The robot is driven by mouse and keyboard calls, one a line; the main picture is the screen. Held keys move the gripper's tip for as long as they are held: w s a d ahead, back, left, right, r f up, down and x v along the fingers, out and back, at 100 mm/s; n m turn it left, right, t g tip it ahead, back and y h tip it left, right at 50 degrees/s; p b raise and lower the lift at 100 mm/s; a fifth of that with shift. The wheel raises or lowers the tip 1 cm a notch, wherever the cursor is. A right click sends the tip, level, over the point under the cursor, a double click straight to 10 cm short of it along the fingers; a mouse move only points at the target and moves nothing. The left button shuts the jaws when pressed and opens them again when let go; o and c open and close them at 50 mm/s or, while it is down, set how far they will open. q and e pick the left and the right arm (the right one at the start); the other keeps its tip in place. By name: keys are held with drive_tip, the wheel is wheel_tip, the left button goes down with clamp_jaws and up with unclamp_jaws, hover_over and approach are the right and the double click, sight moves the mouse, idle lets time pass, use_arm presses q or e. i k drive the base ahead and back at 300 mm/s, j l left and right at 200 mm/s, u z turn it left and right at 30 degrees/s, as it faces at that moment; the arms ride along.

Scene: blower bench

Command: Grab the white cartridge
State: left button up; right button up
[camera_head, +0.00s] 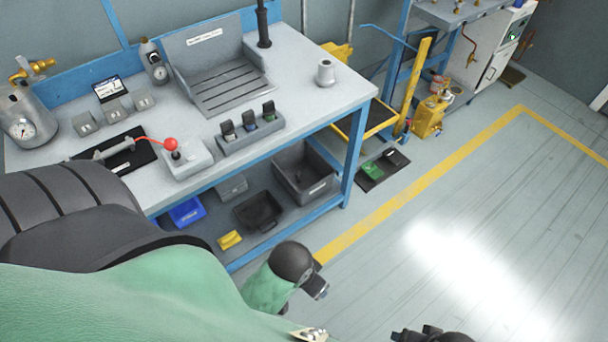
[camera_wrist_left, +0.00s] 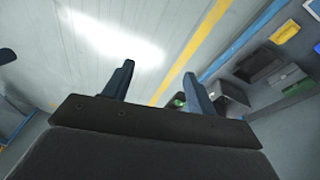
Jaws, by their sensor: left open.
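A whitish cylinder (camera_head: 325,74) stands upright near the right end of the bench top. It is the only loose whitish thing I see that could be the white cartridge, but I cannot tell for sure. My left gripper (camera_head: 316,286) is low in front of the bench, over the floor and well apart from the cylinder. In the left wrist view its two fingers (camera_wrist_left: 157,82) are spread with nothing between them. A dark part at the bottom edge of the head view looks like my right gripper (camera_head: 412,334). It is cut off, and its fingers cannot be made out.
The bench top (camera_head: 290,118) carries a grey rack (camera_head: 252,134) with several small dark-topped pieces, a red-knobbed lever (camera_head: 171,146) and a slotted grey tray (camera_head: 225,92). Grey bins (camera_head: 302,172) and a blue bin (camera_head: 187,211) sit below.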

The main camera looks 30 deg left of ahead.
sight(227, 128)
drive_tip(key=u, duration=1.55)
